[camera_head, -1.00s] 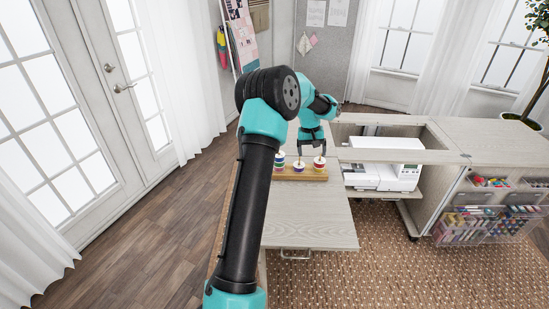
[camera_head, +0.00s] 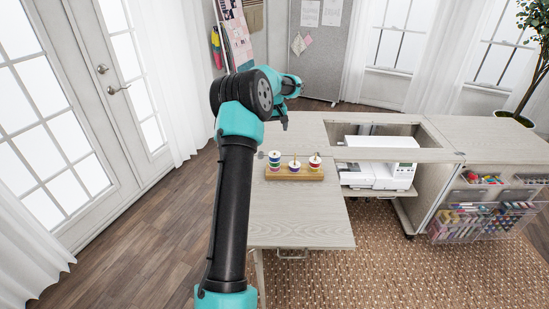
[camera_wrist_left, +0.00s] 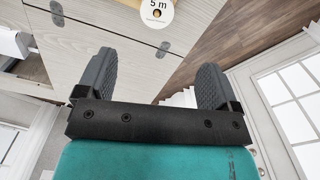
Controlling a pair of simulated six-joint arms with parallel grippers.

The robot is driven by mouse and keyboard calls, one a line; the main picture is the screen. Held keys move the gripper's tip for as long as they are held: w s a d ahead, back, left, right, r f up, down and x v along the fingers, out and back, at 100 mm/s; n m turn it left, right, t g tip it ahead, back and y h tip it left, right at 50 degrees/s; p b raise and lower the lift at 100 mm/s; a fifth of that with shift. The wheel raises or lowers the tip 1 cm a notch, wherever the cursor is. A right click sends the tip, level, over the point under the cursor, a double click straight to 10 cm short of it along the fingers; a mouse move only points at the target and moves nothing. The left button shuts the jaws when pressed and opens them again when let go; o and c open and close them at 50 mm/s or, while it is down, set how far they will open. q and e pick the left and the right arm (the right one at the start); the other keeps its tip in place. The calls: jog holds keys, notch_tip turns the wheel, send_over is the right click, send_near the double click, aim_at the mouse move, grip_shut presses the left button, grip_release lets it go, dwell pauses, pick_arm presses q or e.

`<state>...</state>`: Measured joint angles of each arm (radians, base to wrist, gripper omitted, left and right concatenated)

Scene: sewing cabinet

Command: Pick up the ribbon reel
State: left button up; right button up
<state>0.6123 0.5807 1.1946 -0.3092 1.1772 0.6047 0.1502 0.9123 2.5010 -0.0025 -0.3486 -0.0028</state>
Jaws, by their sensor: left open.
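A wooden stand (camera_head: 295,176) on the cabinet's table leaf carries several ribbon reels on pegs. The left stack (camera_head: 275,161) is tallest, with green and blue bands. A low purple-and-white reel (camera_head: 295,167) is in the middle, and a white, red and purple one (camera_head: 315,163) is at the right. My left gripper (camera_head: 284,124) is up behind the stand, apart from the reels. In the left wrist view its jaws (camera_wrist_left: 155,85) are open and empty. A white reel face marked "5 m" (camera_wrist_left: 152,14) lies beyond them, cut off by the top edge. My right gripper is not seen.
The table leaf (camera_head: 300,225) is clear in front of the stand. A white sewing machine (camera_head: 378,176) sits in the cabinet opening to the right. Clear bins of supplies (camera_head: 480,222) hang on the cabinet's side.

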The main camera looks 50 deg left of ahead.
aim_at(275, 153)
pick_arm(q)
notch_tip(275, 153, down, 9)
jog(key=shift+f, duration=0.1)
dwell(0.4)
jog(key=shift+w+f, duration=0.15)
jog(key=shift+f, duration=1.15)
jog(key=shift+w+f, duration=0.1)
jog(key=shift+f, duration=1.15)
jog(key=shift+d, duration=0.1)
jog(key=c, duration=1)
jog(key=shift+r, duration=0.1)
notch_tip(275, 153, up, 10)
jog(key=shift+f, duration=0.1)
